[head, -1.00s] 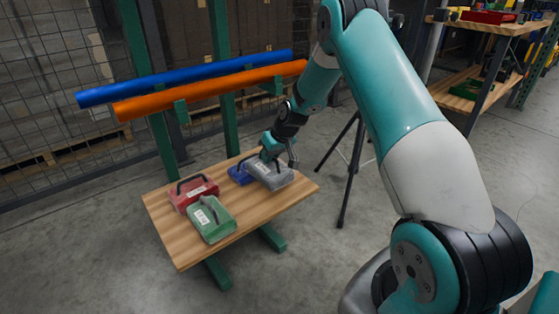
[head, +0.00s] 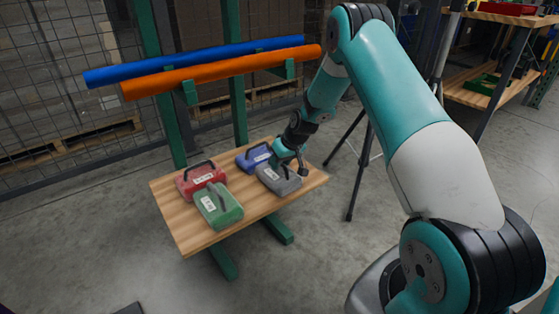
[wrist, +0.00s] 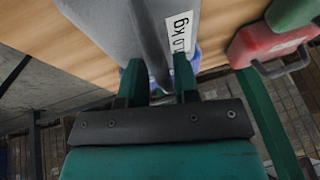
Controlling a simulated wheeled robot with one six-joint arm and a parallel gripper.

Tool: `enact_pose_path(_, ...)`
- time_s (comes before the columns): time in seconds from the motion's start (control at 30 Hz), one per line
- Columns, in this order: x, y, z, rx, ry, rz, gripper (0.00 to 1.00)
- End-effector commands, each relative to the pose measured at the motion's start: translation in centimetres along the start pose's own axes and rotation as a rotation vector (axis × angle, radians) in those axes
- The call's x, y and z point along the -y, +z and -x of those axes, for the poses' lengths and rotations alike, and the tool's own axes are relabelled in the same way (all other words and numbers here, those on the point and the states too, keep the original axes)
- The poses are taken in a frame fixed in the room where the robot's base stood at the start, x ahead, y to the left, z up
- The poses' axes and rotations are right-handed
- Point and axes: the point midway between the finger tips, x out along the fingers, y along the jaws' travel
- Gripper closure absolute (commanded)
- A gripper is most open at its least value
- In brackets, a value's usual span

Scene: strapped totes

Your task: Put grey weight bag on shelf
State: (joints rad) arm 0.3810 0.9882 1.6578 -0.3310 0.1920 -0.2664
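The grey weight bag (head: 279,180) is at the right end of a wooden shelf board (head: 200,240). It appears to rest on the board or hang just above it; contact is hard to tell. My gripper (head: 287,163) is over its top. In the wrist view the two green fingers (wrist: 160,85) stand on either side of the dark handle and look shut on it. The grey bag (wrist: 105,30) and part of its white "kg" label fill the upper middle there.
A blue bag (head: 254,157) lies close behind the grey one. A red bag (head: 201,180) and a green bag (head: 218,206) are on the left. Blue (head: 200,62) and orange (head: 220,72) tubes run behind, above the board. A black tripod (head: 358,175) stands at right.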

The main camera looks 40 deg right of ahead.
Motion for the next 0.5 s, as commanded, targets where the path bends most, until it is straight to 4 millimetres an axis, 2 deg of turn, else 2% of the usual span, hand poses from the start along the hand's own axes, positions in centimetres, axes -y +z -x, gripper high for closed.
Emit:
enact_pose_path(0.33,0.1,-0.1,0.3,-0.001,0.0,0.0,0.6)
enact_pose_path(0.5,0.1,-0.3,2.6,-0.002,0.0,-0.001,0.6)
